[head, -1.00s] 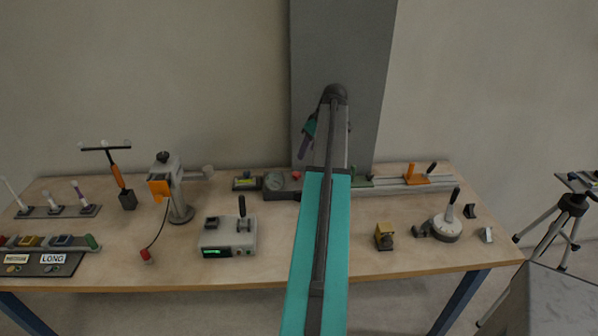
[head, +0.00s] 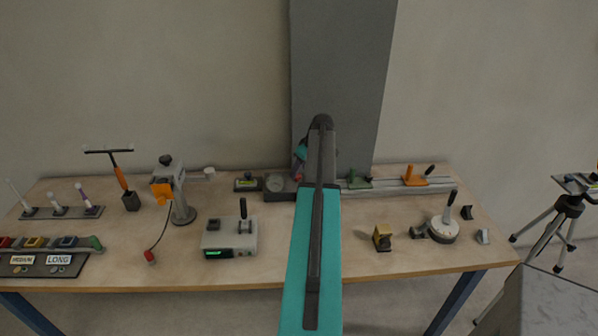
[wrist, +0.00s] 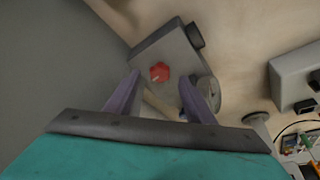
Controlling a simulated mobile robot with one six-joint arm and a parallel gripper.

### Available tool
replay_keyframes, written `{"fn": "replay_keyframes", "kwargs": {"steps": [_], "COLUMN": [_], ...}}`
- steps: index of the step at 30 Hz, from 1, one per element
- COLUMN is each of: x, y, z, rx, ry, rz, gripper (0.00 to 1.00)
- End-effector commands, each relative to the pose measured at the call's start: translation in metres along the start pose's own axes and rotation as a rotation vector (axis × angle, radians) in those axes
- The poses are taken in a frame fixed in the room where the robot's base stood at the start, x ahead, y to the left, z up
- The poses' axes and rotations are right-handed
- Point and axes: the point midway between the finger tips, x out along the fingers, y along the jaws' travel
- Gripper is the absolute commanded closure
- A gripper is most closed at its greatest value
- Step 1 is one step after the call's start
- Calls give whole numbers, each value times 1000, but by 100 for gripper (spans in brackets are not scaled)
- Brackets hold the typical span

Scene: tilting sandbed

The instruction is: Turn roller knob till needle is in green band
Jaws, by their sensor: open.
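A dark grey box (head: 277,195) with a round gauge (head: 275,183) stands at the back of the bench, left of my arm. The needle and green band are too small to make out. In the wrist view, the box (wrist: 165,48) carries a red knob (wrist: 160,72), which I take to be the roller knob. The gauge (wrist: 208,92) is seen nearly edge-on there. My gripper (wrist: 160,79) is open, its two purple fingers apart, with the red knob showing between their tips; contact cannot be told. In the head view my arm hides the knob.
A small dark block (head: 247,184) stands left of the gauge box. A rail (head: 395,187) with green and orange sliders runs to the right. A grey stand (head: 180,195) and a grey device (head: 229,238) stand to the left. A pillar (head: 342,80) rises behind.

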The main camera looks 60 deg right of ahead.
Motion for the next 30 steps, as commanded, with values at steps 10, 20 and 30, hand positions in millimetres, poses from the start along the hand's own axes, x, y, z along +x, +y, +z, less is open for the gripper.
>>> {"fn": "replay_keyframes", "kwargs": {"steps": [10, 20, 30], "x": [25, 27, 27], "y": [1, 1, 1], "z": [0, 0, 1], "rx": [1, 1, 2], "ry": [1, 0, 0], "rz": [0, 1, 1], "gripper": [51, 51, 92]}}
